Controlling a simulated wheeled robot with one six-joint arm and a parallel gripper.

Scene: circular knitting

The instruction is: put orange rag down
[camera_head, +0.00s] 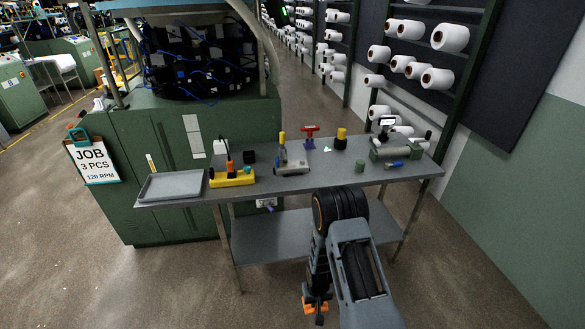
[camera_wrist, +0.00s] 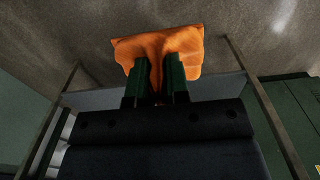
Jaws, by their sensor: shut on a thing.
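The orange rag (camera_wrist: 158,45) is pinched between the two green fingers of my gripper (camera_wrist: 158,68) in the wrist view. It spreads out on both sides of the fingertips, with the floor behind it. In the head view, orange parts of the rag (camera_head: 308,308) show around my gripper (camera_head: 317,300) at the bottom middle. There my gripper hangs low in front of the steel bench (camera_head: 345,181), apart from its top. My own arm hides part of the bench's front and lower shelf.
A green machine cabinet (camera_head: 165,150) stands behind.

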